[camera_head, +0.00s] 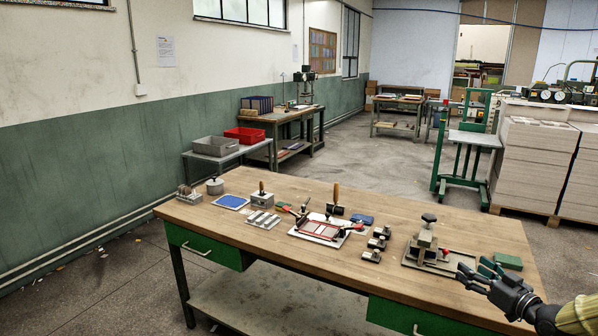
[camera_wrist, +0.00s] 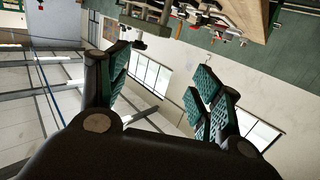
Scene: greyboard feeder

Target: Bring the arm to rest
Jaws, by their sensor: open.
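My gripper (camera_head: 478,273) is at the lower right in the head view, over the right end of the wooden workbench (camera_head: 385,288). Its green-padded fingers point left toward a metal fixture with a black knob (camera_head: 427,240). In the wrist view my gripper (camera_wrist: 160,95) shows two fingers spread wide, with nothing between them. Through the gap I see the wall and windows, with the view turned upside down. Whether the fingers touch anything on the bench is not clear in the head view.
On the bench stand a red-framed jig (camera_head: 325,230), small black-topped blocks (camera_head: 377,242), a blue pad (camera_head: 231,202) and a green block (camera_head: 508,262). Stacked board (camera_head: 532,165) stands behind at right. The bench's front strip is mostly clear.

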